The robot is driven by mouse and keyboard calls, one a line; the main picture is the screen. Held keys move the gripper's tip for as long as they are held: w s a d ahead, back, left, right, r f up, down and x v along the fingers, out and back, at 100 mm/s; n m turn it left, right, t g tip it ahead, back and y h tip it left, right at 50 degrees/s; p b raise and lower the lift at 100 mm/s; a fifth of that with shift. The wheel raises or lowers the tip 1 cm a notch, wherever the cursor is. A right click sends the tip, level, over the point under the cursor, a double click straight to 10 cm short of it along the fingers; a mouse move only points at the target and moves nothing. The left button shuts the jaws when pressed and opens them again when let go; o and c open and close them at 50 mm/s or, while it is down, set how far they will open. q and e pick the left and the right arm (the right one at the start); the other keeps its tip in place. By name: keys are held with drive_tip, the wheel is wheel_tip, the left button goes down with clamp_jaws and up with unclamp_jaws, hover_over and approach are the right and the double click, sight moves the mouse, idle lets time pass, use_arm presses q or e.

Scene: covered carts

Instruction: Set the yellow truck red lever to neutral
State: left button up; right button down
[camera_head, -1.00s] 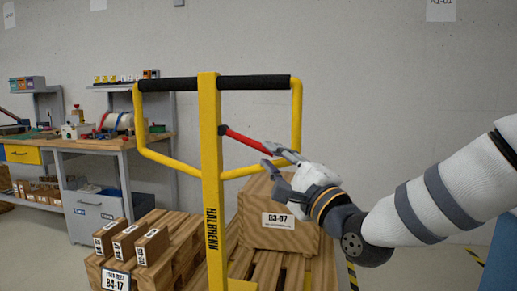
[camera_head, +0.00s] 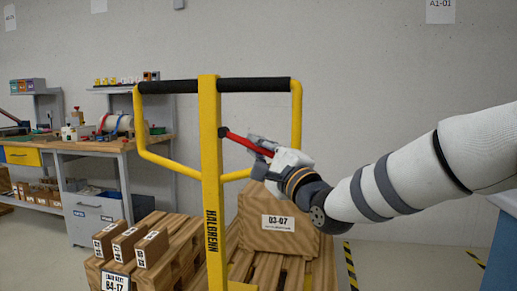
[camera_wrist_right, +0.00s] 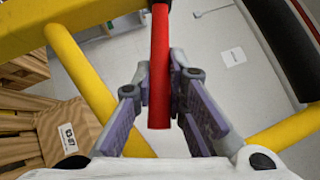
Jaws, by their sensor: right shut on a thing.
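The yellow truck (camera_head: 210,165) stands upright in the middle of the head view, with a looped handle and black grip bar. Its red lever (camera_head: 246,142) comes out of a dark pivot on the post and slopes down to the right. My right gripper (camera_head: 262,147) is shut on the lever's outer end. In the right wrist view the red lever (camera_wrist_right: 160,65) runs down between the two fingers of my right gripper (camera_wrist_right: 174,95). The lever's tip shows between the finger pads. My left gripper is not in view.
The yellow handle loop (camera_head: 297,125) passes close around my right gripper. A wooden box (camera_head: 280,225) labelled 03-07 sits on pallets below. Small boxes (camera_head: 130,245) stand at lower left, and a workbench (camera_head: 95,145) is behind.

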drive_tip(key=r+n+p, duration=0.1)
drive_tip(key=r+n+g+p, duration=0.1)
drive_tip(key=r+g+p, duration=0.1)
drive_tip(key=r, duration=0.1)
drive_tip(key=shift+s+d+r+n+p, duration=0.1)
drive_tip(key=shift+s+d+n+p, duration=0.2)
drive_tip(key=shift+n, duration=0.1)
drive_tip(key=shift+w+f+n+g+h, duration=0.2)
drive_tip(key=shift+f+n+g+h, duration=0.05)
drive_tip(key=shift+n+g+h, duration=0.15)
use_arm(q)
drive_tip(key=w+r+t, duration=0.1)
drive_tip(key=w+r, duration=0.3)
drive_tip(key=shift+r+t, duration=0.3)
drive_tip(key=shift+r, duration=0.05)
use_arm(e)
drive_tip(key=shift+f, duration=0.25)
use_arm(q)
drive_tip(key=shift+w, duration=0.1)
use_arm(e)
drive_tip(key=c, duration=1.9)
unclamp_jaws()
